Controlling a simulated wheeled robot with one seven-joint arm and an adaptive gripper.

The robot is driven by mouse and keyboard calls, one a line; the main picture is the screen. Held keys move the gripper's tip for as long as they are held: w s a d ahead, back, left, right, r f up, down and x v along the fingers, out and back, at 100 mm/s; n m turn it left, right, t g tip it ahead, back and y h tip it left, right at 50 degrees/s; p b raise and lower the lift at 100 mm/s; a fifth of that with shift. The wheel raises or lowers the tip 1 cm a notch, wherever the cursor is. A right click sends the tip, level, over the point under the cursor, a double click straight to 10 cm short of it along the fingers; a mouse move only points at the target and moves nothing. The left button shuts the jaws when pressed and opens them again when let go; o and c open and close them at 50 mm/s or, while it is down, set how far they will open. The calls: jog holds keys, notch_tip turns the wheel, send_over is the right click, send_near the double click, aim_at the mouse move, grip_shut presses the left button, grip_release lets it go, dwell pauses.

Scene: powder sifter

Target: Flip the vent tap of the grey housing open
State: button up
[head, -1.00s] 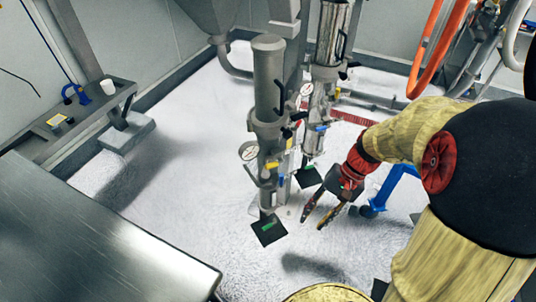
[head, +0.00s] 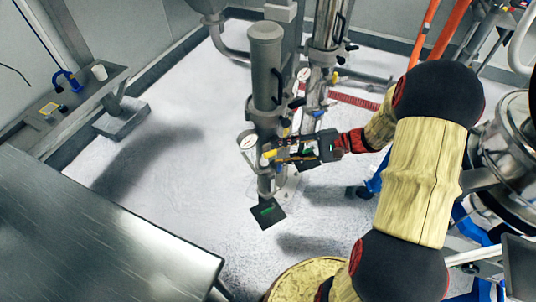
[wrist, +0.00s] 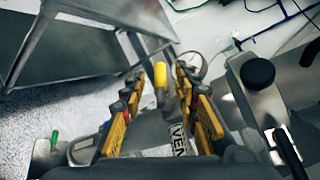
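The grey housing (head: 265,65) is an upright cylinder on a narrower stem in the middle of the head view. The vent tap's yellow handle (head: 268,153) sticks out low on that stem. In the wrist view the yellow handle (wrist: 160,76) shows upright between my fingertips, above a partly hidden label (wrist: 180,138) reading "VEN". My gripper (head: 277,150) is at the housing's right side, fingers pointing left at the tap. In the wrist view my gripper (wrist: 160,85) is open, with a gap on both sides of the handle. Contact is not visible.
A round gauge (head: 248,140) sits on the stem just left of the tap. A second metal cylinder (head: 328,25) stands close behind to the right. A metal table (head: 100,230) fills the lower left. White floor lies open between table and housing.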

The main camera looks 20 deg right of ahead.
aim_at(273, 154)
jog(key=shift+x, duration=2.2)
jog(key=c, duration=0.8)
grip_shut()
